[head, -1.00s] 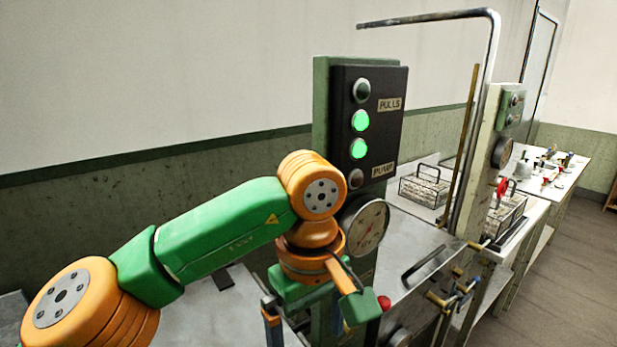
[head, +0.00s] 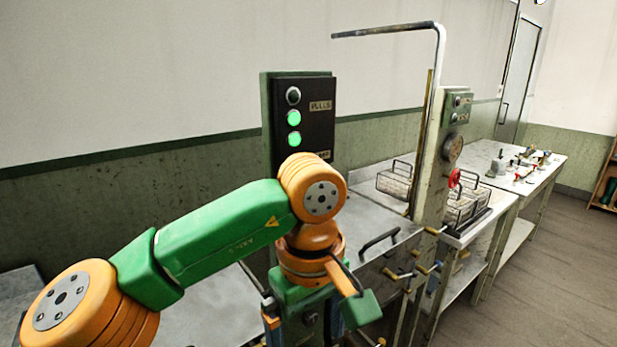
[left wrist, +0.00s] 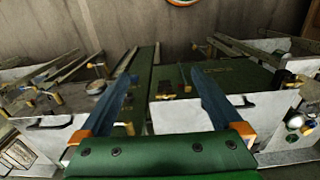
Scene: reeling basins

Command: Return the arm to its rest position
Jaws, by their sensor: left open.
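My left arm comes in from the left in the head view, green and orange, bent at the elbow with its wrist hanging down. My left gripper (head: 305,325) points downward at the lower edge of that view, in front of the dark panel post, and its tips are cut off or hidden there. In the left wrist view the two blue fingers of this gripper (left wrist: 163,90) stand wide apart with nothing between them. My right gripper is in neither view.
A black control panel (head: 304,120) with two lit green lamps stands behind my wrist. A metal basin lid with a black handle (head: 380,242) lies to its right, near brass valves (head: 425,268). Wire baskets (head: 396,183) and a cluttered table (head: 560,175) stand farther right. Open floor lies at right.

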